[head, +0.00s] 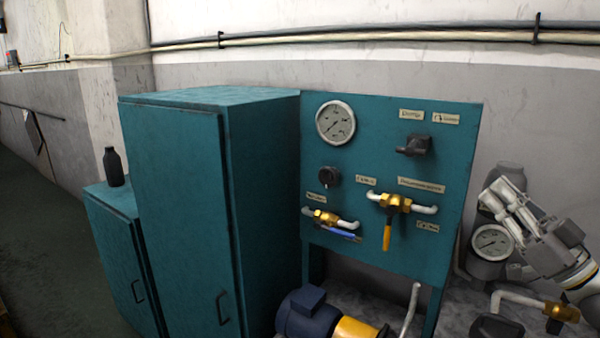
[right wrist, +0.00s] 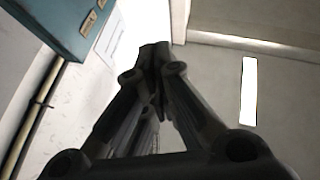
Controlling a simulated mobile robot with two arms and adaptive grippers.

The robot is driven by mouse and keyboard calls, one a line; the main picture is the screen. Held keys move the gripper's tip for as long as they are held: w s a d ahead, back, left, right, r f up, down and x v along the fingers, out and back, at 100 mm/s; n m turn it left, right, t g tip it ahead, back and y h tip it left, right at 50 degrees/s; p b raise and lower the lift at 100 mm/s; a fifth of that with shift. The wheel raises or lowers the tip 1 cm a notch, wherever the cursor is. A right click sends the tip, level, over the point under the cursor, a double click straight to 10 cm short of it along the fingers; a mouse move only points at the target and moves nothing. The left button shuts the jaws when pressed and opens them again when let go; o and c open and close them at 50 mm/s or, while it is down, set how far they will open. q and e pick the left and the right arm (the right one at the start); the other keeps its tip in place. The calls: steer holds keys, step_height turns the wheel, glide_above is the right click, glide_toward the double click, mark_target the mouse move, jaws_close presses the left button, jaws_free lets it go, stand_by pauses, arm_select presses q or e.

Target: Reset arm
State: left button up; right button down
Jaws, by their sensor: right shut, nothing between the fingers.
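My right gripper (head: 488,192) is at the right side of the head view, with its arm coming in from the right edge. It is raised and tilted to the upper left, to the right of the teal control panel (head: 385,270) and apart from it. In the right wrist view its dark fingers (right wrist: 155,52) meet at the tips, with nothing between them. My left gripper is not in view.
The panel carries a gauge (head: 336,122), a black switch (head: 414,145), a yellow-handled valve (head: 387,236) and a blue-handled valve (head: 335,233). A teal cabinet (head: 175,210) stands left. A blue motor (head: 308,315) sits below. Another gauge (head: 491,243) is close under my right gripper.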

steer(key=s+a+f+m+g+h, duration=0.15)
steer(key=f+m+h, duration=0.5)
steer(key=f, duration=0.85)
steer(key=s+a+f+m+g+h, duration=0.15)
steer(key=f+m+h, duration=0.25)
steer(key=f+h, duration=0.8)
steer(key=s+a+f+n+g+y, duration=0.1)
steer(key=s+a+f+g, duration=0.3)
steer(key=s+f, duration=0.4)
steer(key=s+a+f+n+g+y, duration=0.1)
steer(key=s+a+f+g+y, duration=0.25)
steer(key=s, duration=0.55)
steer(key=s+a+f+n+g+h, duration=0.1)
steer(key=s+a+f+n+g, duration=0.15)
steer(key=s+f+g, duration=0.45)
steer(key=s+f, duration=0.2)
steer(key=f, duration=1.2)
steer(key=s+f, duration=0.3)
steer(key=f, duration=1.1)
steer(key=s+d+f, duration=0.2)
steer(key=s+f, duration=1.3)
steer(key=s, duration=0.1)
steer(key=shift+d+f, duration=0.15)
steer(key=shift+f, duration=0.1)
